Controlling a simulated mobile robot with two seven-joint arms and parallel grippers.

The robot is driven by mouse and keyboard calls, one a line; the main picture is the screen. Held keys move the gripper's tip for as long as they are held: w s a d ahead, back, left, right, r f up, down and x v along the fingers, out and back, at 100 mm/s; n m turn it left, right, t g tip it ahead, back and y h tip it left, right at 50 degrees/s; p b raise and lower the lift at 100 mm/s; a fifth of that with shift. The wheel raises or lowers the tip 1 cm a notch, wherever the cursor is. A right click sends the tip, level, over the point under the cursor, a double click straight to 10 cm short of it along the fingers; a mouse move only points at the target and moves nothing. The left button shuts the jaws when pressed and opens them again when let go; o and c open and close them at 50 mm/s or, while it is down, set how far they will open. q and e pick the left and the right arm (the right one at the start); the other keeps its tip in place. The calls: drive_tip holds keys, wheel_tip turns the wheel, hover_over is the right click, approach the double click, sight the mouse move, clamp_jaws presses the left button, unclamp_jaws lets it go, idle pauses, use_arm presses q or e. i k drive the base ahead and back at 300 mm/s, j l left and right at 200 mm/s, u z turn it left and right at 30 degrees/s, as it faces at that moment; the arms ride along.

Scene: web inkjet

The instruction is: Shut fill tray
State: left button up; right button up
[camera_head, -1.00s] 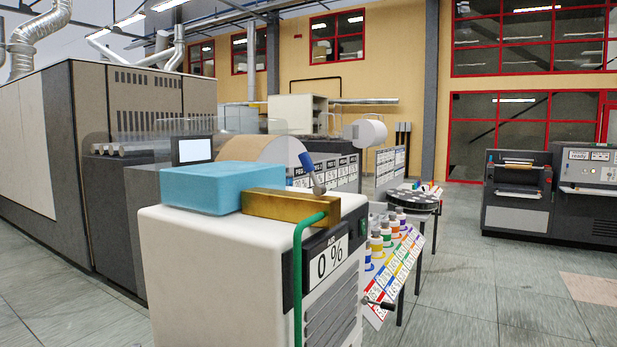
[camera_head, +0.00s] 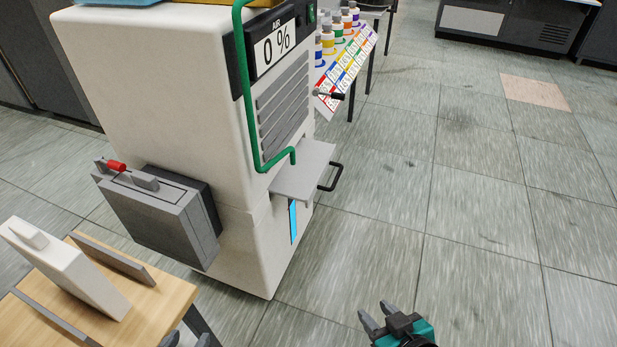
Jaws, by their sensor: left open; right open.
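The fill tray (camera_head: 303,172) is a light grey shelf sticking out from the front of the white cabinet (camera_head: 150,75), with a dark bar handle (camera_head: 332,177) at its outer edge. The green pipe (camera_head: 247,95) runs down the cabinet and its end bends to just above the tray. My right gripper (camera_head: 377,313) is open and empty, low in the picture, to the right of the tray and nearer to me. My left gripper (camera_head: 187,340) shows only its fingertips at the bottom edge, beside the wooden table; it is open. Neither gripper touches the tray.
A grey box with a red-tipped latch (camera_head: 160,210) juts from the cabinet's left side. A wooden table (camera_head: 165,302) with a white block (camera_head: 65,268) stands at lower left. Ink bottles (camera_head: 340,28) stand behind. The floor right of the tray is clear.

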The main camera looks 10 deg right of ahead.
sight(300, 183)
drive_tip(key=k+l+u, duration=0.1)
drive_tip(key=l, duration=0.4)
drive_tip(key=k+l+u, duration=0.1)
drive_tip(key=k+l, duration=0.2)
drive_tip(key=l, duration=0.15)
drive_tip(key=k+l+u, duration=0.1)
drive_tip(key=k+l, duration=0.15)
drive_tip(key=l, duration=0.2)
drive_tip(key=k+l+u, duration=0.1)
drive_tip(key=k+l, duration=0.15)
drive_tip(key=l, duration=0.15)
drive_tip(key=k+l+u, duration=0.1)
drive_tip(key=k+l, duration=0.15)
drive_tip(key=l, duration=0.15)
drive_tip(key=i+j+u, duration=0.1)
drive_tip(key=i+u, duration=0.15)
drive_tip(key=i, duration=1.55)
